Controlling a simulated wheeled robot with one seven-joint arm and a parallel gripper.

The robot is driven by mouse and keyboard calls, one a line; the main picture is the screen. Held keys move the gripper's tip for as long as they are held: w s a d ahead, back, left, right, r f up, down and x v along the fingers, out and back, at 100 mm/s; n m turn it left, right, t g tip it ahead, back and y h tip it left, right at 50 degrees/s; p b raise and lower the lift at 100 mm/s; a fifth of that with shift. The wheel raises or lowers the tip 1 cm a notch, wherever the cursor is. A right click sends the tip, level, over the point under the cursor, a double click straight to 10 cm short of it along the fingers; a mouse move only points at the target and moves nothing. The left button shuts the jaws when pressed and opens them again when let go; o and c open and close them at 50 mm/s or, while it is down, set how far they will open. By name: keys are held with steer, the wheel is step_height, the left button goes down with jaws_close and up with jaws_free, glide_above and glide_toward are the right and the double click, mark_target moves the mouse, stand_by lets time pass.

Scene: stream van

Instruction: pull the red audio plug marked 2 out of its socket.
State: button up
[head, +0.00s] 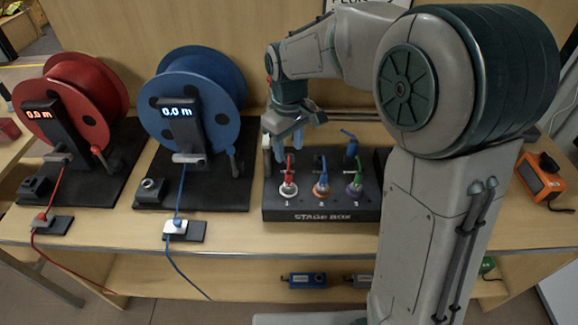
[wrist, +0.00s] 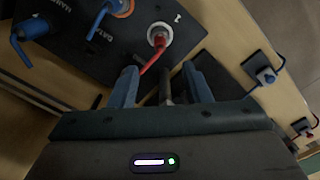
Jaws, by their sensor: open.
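A red plug (head: 289,176) stands in the white-ringed socket over the numeral 1 at the front left of the stage box (head: 320,215). It also shows in the wrist view (wrist: 156,58), slanting from its ring towards my left finger. The orange-ringed socket (head: 321,190) over the numeral 2 holds a plug that looks blue in the wrist view (wrist: 98,19). I cannot read a mark on any plug itself. My gripper (head: 288,137) is open and empty, above and behind the red plug. Its two blue fingers (wrist: 162,80) are apart; whether the left one touches the red plug is unclear.
A red reel (head: 85,95) and a blue reel (head: 200,95) stand left. An orange device (head: 540,178) lies right. Bare tabletop shows before the box.

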mark_target(289, 170)
step_height(289, 170, down, 10)
stand_by(0.4)
jaws_close()
